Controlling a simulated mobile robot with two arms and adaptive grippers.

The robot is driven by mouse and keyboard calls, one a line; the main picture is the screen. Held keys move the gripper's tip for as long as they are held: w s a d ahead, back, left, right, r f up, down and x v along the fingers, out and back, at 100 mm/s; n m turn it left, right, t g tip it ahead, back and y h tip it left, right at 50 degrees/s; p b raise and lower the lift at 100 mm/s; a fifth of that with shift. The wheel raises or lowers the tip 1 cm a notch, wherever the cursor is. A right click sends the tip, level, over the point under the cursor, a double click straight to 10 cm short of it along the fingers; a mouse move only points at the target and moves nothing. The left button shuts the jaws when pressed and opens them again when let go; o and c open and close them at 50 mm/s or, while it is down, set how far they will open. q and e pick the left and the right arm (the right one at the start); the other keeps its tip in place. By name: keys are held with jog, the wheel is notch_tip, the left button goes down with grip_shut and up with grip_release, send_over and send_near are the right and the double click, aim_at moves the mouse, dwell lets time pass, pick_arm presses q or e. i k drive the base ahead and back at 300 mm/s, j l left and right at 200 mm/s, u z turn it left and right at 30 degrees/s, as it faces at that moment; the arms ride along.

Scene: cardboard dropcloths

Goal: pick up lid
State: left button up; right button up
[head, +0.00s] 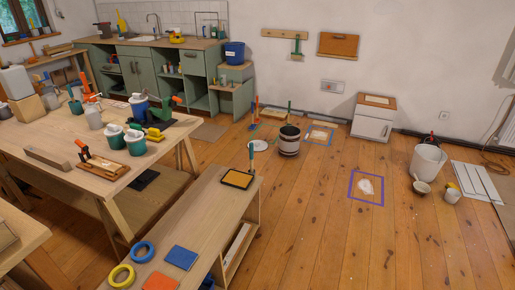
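A flat white round disc (260,145), which looks like a lid, lies on the wooden floor behind the low bench. Small jars with pale lids stand on the left table, one teal (135,143) and one blue (139,106). I cannot tell which lid is meant. Neither of my grippers shows in the head view.
The low wooden bench (205,205) holds a black tray (237,179), tape rolls and sanding pads. A long cluttered table (60,135) stands left. A white bucket (427,163) and small pots stand right. Floor is open in the middle, around a purple-taped square (366,203).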

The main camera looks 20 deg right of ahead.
aim_at(259, 146)
jog(key=i+l+z, duration=0.6)
jog(key=i+l, duration=0.3)
jog(key=i+l+z, duration=0.3)
jog(key=i, duration=0.2)
jog(key=i+l+z, duration=0.25)
jog(key=i, duration=0.3)
jog(key=i+z, duration=0.3)
jog(key=i, duration=0.2)
jog(key=i+u, duration=0.15)
jog(key=i, duration=0.35)
jog(key=i+u, duration=0.2)
jog(key=i, duration=0.25)
jog(key=i+l+u, duration=0.15)
jog(key=i, duration=0.35)
jog(key=i+l+u, duration=0.15)
jog(key=i, duration=0.3)
jog(key=i+j+u, duration=0.15)
jog(key=i+u, duration=0.6)
jog(key=u, duration=0.2)
jog(key=i+l+u, duration=0.1)
jog(key=i+u, duration=0.35)
jog(key=k, duration=0.05)
